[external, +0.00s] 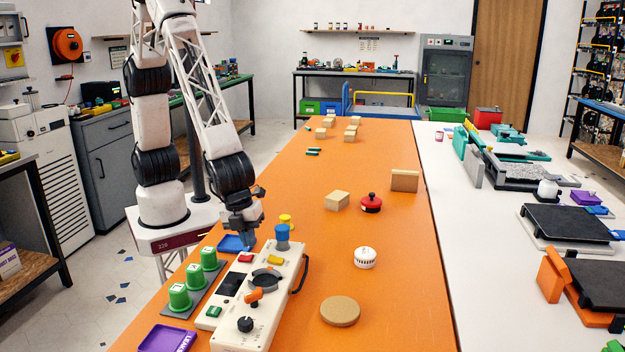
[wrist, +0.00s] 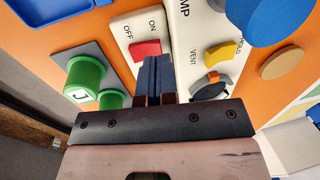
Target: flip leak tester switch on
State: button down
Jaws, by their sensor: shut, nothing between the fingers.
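A cream leak tester (external: 280,296) with switches and knobs stands on the orange table. Its red rocker switch (external: 245,257) is at the far left of the panel. In the wrist view the red rocker (wrist: 145,49) sits between the printed words OFF on its left and ON on its right. Which side is pressed in, I cannot tell. My gripper (external: 248,245) is shut and empty. Its blue fingers (wrist: 157,62) are close to the red rocker, toward its ON side. Whether they touch it, I cannot tell.
A yellow rocker (wrist: 222,52) marked VENT and HOLD is right of the red one. A blue knob (external: 283,237) rises at the tester's far end. Green capped cylinders (external: 179,297) stand left of the tester. A blue tray (external: 235,243) lies behind.

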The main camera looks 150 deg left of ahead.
aim_at(251, 254)
jog(key=shift+w+a+f, duration=0.1)
jog(key=shift+f, duration=0.6)
jog(key=shift+w+a+f, duration=0.1)
jog(key=shift+f, duration=0.55)
jog(key=shift+f, duration=0.1)
jog(key=shift+a+f, duration=0.1)
jog(key=shift+s+d, duration=0.1)
jog(key=shift+d, duration=0.1)
jog(key=shift+s+d+r, duration=0.25)
jog(key=shift+s+d, duration=0.1)
jog(key=shift+s, duration=0.05)
